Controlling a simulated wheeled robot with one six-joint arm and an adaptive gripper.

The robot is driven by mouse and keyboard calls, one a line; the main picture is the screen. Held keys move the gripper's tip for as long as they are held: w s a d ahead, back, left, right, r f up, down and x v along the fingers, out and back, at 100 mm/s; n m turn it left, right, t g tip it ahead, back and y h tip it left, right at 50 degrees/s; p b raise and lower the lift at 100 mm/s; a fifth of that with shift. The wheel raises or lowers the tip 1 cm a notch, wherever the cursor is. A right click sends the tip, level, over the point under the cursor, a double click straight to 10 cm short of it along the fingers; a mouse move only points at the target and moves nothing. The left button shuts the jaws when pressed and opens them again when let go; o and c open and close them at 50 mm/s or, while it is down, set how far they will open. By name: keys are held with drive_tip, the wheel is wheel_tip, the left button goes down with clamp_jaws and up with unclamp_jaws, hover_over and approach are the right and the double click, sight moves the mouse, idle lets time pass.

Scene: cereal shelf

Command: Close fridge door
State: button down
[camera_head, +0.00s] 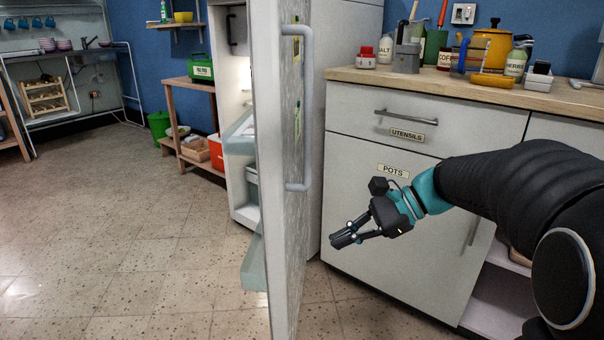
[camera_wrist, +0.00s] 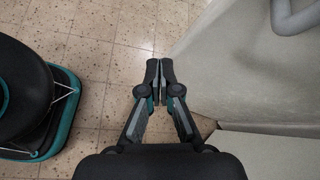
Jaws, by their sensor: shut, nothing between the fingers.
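The fridge door (camera_head: 283,190) stands wide open, swung out toward me, with a long grey vertical handle (camera_head: 302,105) on its outer face. The fridge body (camera_head: 340,70) is behind it, its lit inside partly showing left of the door. My gripper (camera_head: 338,241) is right of the door, in front of the cabinet, shut and empty, apart from the handle. In the wrist view my gripper (camera_wrist: 160,70) has its fingertips together. The pale door (camera_wrist: 240,60) lies to its right there, with part of the handle (camera_wrist: 295,18) at the top right corner.
A white cabinet with a utensils drawer (camera_head: 385,125) and a wooden counter (camera_head: 345,74) with jars and tools stands close on the right. An open lower shelf is under my arm. The tiled floor (camera_head: 110,230) left of the door is clear.

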drive_tip(key=w+d+r+m+y, duration=0.2)
drive_tip(key=w+r+m+y, duration=0.1)
drive_tip(key=w, duration=0.3)
drive_tip(key=m+t+y+p, duration=0.1)
drive_tip(key=m+y+p, duration=0.1)
drive_tip(key=m+y, duration=0.15)
approach(290, 180)
drive_tip(key=shift+n, duration=0.35)
drive_tip(key=a+b, duration=0.1)
drive_tip(key=a, duration=0.6)
drive_tip(key=shift+s+a+r+b, duration=0.1)
drive_tip(key=shift+a+b, duration=0.05)
drive_tip(key=shift+b, duration=0.2)
